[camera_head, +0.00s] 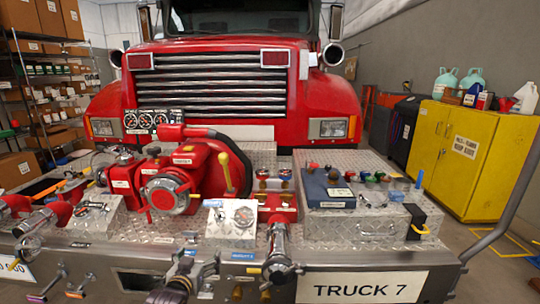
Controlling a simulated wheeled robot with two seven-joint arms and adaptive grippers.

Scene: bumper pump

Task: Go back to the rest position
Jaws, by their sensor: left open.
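A silver box with a gauge (232,222) and a chrome outlet (279,255) stand to the right of the gripper. My right gripper does not show.
The red truck (220,80) fills the back. A blue box (327,189) lies on the deck's right side, above the TRUCK 7 plate (362,288). A yellow cabinet (470,160) stands at right, shelves (45,95) at left.

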